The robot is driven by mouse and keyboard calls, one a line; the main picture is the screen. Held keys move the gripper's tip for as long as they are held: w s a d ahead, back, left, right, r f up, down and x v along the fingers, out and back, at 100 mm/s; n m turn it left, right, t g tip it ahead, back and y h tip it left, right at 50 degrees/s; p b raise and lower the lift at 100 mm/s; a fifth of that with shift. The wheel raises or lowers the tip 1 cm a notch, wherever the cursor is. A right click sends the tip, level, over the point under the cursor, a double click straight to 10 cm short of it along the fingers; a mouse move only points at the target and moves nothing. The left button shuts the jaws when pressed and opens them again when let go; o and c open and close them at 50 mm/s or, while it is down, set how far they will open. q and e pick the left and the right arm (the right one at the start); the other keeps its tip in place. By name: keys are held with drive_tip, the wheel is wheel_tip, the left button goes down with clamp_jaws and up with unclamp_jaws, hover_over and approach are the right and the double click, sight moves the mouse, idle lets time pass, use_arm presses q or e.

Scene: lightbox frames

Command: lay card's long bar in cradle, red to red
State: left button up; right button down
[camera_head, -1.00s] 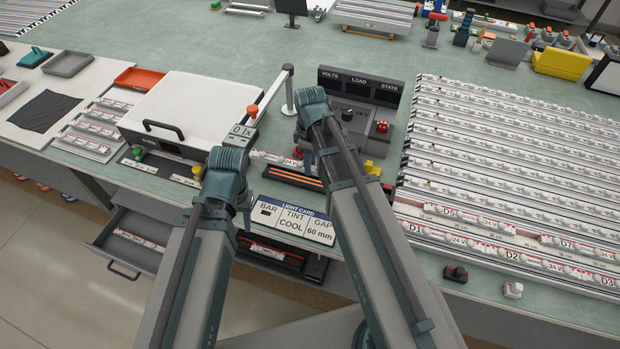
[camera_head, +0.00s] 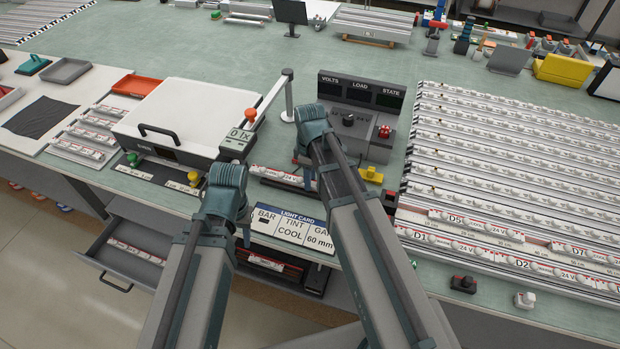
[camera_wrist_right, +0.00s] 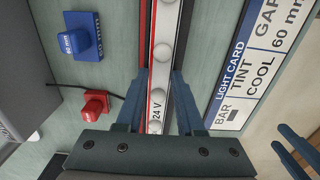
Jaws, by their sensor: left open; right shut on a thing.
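A white bar (camera_head: 283,177) with round lenses and a 24 V mark lies along the dark cradle in the head view; the bar covers most of the cradle. My right gripper (camera_wrist_right: 164,82) is shut on this bar in the right wrist view. A red stripe runs along the bar's left edge there, and the cradle's dark side (camera_wrist_right: 208,45) shows to its right. I cannot tell whether the bar is fully seated. The light card (camera_head: 291,231) reads BAR, TINT COOL, GAP 60 mm. My left gripper (camera_head: 246,232) is open and empty beside the card, its fingers mostly hidden.
A blue 60 mm block (camera_wrist_right: 82,36) and a red block (camera_wrist_right: 95,105) stand left of the bar in the wrist view. The white-lidded box (camera_head: 180,115) and meter console (camera_head: 358,115) stand behind. Rows of bars (camera_head: 510,180) fill the right. A drawer (camera_head: 125,255) hangs open below.

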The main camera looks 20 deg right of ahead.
drive_tip(key=c, duration=0.5)
unclamp_jaws()
drive_tip(key=shift+r, duration=0.1)
wheel_tip(320, 180, up, 12)
drive_tip(key=p, duration=1.3)
drive_tip(key=s+a+m, duration=0.2)
drive_tip(key=s+a, duration=0.1)
drive_tip(key=s, duration=0.1)
drive_tip(key=s+a+m, duration=0.3)
drive_tip(key=s+a, duration=0.1)
drive_tip(key=s, duration=0.1)
drive_tip(key=s+a+m+h, duration=0.1)
drive_tip(key=s+a+m, duration=0.1)
drive_tip(key=s, duration=0.3)
drive_tip(key=shift+s+a, duration=0.2)
drive_tip(key=shift+a, duration=0.55)
drive_tip(key=shift+b, duration=0.3)
